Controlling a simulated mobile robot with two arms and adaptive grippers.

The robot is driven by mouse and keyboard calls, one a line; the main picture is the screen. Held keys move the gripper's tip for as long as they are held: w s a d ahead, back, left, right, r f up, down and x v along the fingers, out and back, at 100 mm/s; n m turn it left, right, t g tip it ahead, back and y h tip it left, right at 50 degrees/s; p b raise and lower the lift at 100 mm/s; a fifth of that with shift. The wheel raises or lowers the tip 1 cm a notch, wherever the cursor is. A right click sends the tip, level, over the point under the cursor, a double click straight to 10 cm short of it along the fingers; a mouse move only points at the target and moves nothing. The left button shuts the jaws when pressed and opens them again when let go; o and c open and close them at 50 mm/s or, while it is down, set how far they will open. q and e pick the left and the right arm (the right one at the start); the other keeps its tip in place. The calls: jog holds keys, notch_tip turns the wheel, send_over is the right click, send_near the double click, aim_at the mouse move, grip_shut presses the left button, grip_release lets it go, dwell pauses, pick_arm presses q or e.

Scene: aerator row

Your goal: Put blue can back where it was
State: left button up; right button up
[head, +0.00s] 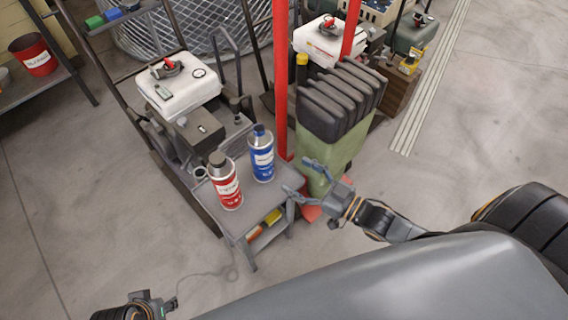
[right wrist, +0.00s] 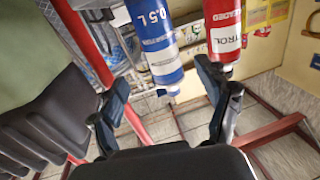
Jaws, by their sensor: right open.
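The blue can (head: 262,155) stands upright on a small grey stand (head: 232,224), beside the red can (head: 226,182). My right gripper (head: 304,177) is open and empty to the right of the blue can, with a gap between them. In the right wrist view the blue can (right wrist: 153,38) shows upside down beyond the open fingers (right wrist: 165,85), and the red can (right wrist: 223,35) is to its right. My left gripper (head: 160,306) is at the bottom left edge, away from the cans; its jaw state is unclear.
A green bin with dark ridged items (head: 340,105) and a red post (head: 281,75) stand close behind my right gripper. A machine with a white tank (head: 180,88) is behind the stand. Open floor (head: 110,210) lies to the left.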

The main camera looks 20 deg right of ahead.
jog(key=f+h, duration=0.1)
jog(key=a+f+m+g+h, duration=0.1)
jog(key=f, duration=0.1)
jog(key=f+g+h, duration=0.1)
jog(key=shift+s+a+f+m+h, duration=0.15)
jog(key=shift+s+a+m+h, duration=0.05)
jog(key=shift+a+m+h, duration=0.15)
jog(key=s+f+g+h, duration=0.1)
jog(key=s+f+m+g+h, duration=0.1)
jog(key=f+g, duration=0.1)
jog(key=shift+s+f+g+h, duration=0.15)
jog(key=shift+s+g+h, duration=0.15)
jog(key=shift+h, duration=0.05)
pick_arm(q)
jog(key=shift+f, duration=0.25)
pick_arm(e)
jog(key=s+d+f+m+g+h, duration=0.1)
jog(key=s+g+h, duration=0.1)
jog(key=s+g, duration=0.4)
jog(key=s, duration=0.4)
jog(key=shift+s+g+h, duration=0.3)
jog(key=shift+s, duration=0.05)
jog(key=shift+d+f+m, duration=0.1)
jog(key=shift+f+m, duration=0.05)
jog(key=shift+m, duration=0.1)
